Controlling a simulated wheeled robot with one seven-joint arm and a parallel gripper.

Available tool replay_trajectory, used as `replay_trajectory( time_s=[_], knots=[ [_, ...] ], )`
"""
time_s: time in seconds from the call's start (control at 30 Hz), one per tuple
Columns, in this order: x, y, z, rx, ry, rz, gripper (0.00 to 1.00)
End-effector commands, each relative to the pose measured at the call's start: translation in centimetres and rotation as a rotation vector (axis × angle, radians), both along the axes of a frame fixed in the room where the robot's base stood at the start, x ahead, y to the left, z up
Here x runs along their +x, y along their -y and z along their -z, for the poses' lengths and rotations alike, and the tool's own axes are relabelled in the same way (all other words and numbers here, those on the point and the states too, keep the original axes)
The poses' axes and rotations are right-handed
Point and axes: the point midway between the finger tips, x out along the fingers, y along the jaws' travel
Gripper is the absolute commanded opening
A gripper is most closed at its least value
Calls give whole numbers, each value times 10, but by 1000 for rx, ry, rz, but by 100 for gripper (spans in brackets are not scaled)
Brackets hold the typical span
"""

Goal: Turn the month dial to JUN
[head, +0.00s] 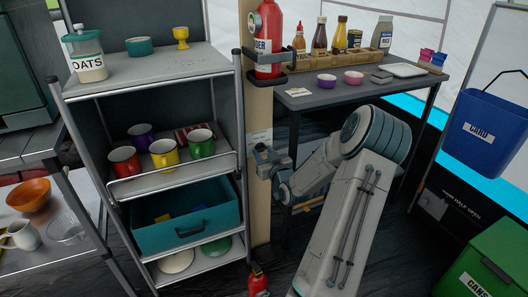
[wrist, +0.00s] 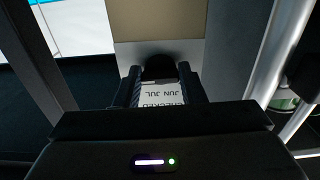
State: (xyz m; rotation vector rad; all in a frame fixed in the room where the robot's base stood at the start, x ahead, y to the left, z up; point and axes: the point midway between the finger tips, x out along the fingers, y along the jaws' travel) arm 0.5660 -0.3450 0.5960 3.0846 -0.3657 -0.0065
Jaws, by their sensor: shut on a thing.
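My gripper (head: 266,160) is at the wooden post (head: 261,110), at mid height beside the shelf rack. In the wrist view its two fingers (wrist: 158,74) are closed on the sides of a dark rounded knob (wrist: 158,64), which I take to be the month dial. A white plate (wrist: 160,90) shows between the fingers, with upside-down print reading CHECKED, JUN and JUL. The other months and the dial's pointer are hidden, so I cannot tell its setting. A pale label (head: 260,137) shows on the post just above my gripper.
A red extinguisher (head: 268,35) hangs on the post above. The rack (head: 165,70) with mugs and a teal bin (head: 186,217) stands close at left. A table (head: 350,92) with bottles is at right. A small red object (head: 258,280) is on the floor below.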

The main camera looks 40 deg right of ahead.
Motion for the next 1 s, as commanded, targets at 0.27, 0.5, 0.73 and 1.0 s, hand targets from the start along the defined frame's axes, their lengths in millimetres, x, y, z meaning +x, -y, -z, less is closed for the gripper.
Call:
replay_trajectory(
  time_s=[0.27,0.5,0.73,1.0],
  knots=[
    [0,-1,-1,145,35,0,14],
    [0,-1,0,198,48,0,14],
    [0,-1,0,206,50,0,14],
    [0,-1,0,205,49,0,56]
  ],
)
